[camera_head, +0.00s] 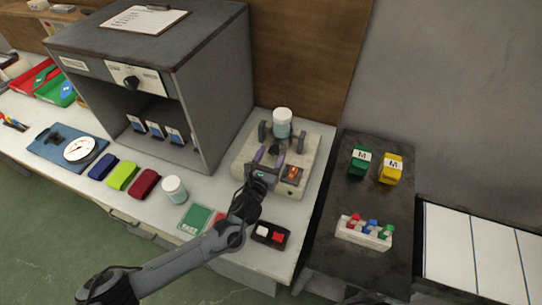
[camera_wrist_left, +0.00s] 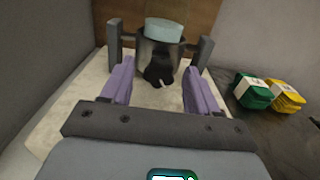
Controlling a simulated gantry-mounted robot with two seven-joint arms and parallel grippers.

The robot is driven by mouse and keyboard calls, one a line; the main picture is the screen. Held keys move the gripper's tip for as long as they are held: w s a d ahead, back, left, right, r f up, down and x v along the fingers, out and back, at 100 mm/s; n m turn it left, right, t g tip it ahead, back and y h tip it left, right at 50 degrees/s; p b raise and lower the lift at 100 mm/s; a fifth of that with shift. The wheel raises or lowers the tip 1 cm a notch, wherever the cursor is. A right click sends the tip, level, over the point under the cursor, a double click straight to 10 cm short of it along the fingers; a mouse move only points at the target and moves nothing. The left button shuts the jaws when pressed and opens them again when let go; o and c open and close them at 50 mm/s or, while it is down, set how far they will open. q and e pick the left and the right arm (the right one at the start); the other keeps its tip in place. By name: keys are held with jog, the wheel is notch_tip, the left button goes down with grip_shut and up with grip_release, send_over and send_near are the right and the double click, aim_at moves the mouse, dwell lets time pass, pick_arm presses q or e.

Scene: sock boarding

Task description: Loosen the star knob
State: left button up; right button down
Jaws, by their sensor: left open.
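The black star knob (camera_wrist_left: 160,70) shows in the left wrist view, at the front of a clamp fixture. My left gripper (camera_head: 268,157) is open over the fixture's pale base (camera_head: 243,164). In the left wrist view its purple fingers (camera_wrist_left: 157,75) stand on either side of the knob, with gaps visible. How deep the knob sits between them I cannot tell. My right gripper is not in view.
A grey cabinet (camera_head: 222,95) stands left of the fixture. A lidded jar (camera_head: 174,189), green card (camera_head: 195,218) and black switch box (camera_head: 271,234) lie nearby on the bench. The dark side table (camera_head: 350,200) holds green and yellow packs and a white rack (camera_head: 364,233).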

pick_arm(q)
jog(key=c, duration=1)
